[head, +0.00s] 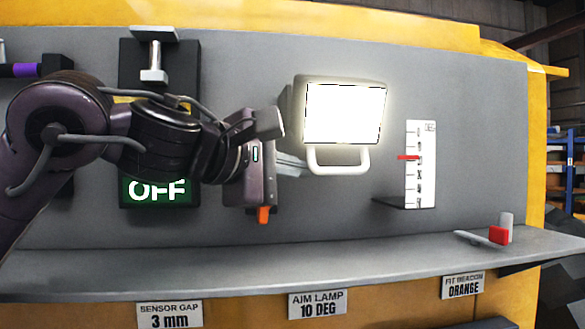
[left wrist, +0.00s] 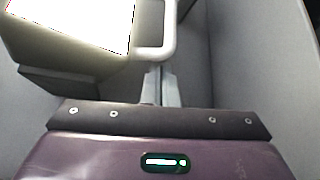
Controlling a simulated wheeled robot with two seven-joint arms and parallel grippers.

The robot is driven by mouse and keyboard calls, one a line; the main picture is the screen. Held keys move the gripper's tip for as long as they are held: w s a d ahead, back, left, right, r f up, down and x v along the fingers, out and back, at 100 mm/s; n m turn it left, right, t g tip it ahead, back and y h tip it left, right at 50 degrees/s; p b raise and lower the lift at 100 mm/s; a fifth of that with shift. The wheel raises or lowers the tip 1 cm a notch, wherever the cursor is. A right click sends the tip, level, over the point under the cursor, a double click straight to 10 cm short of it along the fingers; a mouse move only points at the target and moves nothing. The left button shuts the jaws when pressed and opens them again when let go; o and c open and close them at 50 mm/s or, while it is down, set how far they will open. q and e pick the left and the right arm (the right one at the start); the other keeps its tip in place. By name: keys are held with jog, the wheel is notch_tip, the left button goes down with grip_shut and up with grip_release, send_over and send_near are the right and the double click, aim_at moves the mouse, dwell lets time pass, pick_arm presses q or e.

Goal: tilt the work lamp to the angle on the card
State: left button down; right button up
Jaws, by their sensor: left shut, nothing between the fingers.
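The work lamp (head: 343,114) is on the grey panel, its square face lit white. A pale U-shaped handle (head: 338,169) hangs below the face. The lamp also shows at the upper left of the left wrist view (left wrist: 70,22), with the handle (left wrist: 169,30) beside it. The card (head: 317,304) reads "AIM LAMP 10 DEG". My left gripper (head: 304,167) is shut and empty, its fingertips at the handle's left side. In the left wrist view the closed fingers (left wrist: 160,72) end close to the handle; I cannot tell if they touch. My right gripper is out of view.
A white scale (head: 420,185) with a red pointer (head: 408,157) stands right of the lamp. A red piece (head: 498,235) is on the right end of the ledge (head: 235,267). A green "OFF" sign (head: 157,190) is partly behind my left arm. Panel between lamp and scale is clear.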

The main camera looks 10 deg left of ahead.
pick_arm(q)
jog(key=shift+s+d+r, duration=0.15)
jog(key=shift+s+d, duration=0.1)
jog(key=shift+s, duration=0.45)
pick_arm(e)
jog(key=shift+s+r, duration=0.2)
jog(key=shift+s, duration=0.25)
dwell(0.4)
